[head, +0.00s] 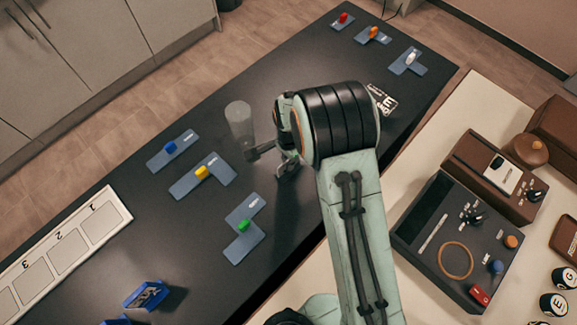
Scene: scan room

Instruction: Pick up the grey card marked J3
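Several flat blue-grey cards with coloured knobs lie on the dark table. One has a blue knob (160,155), one a yellow knob (188,188), one a green knob (236,251). At the far end are cards with a red knob (342,23), an orange knob (370,38) and a white knob (416,66). Each bears a small light label too small to read, so I cannot tell which is J3. My gripper (272,164) is over the middle of the table, right of the yellow-knob card, partly hidden by my arm. I see nothing held in it.
A numbered white strip (124,214) lies at the left, with blue blocks (146,295) near the front. A lettered black-and-white piece (389,104) is partly behind my arm.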

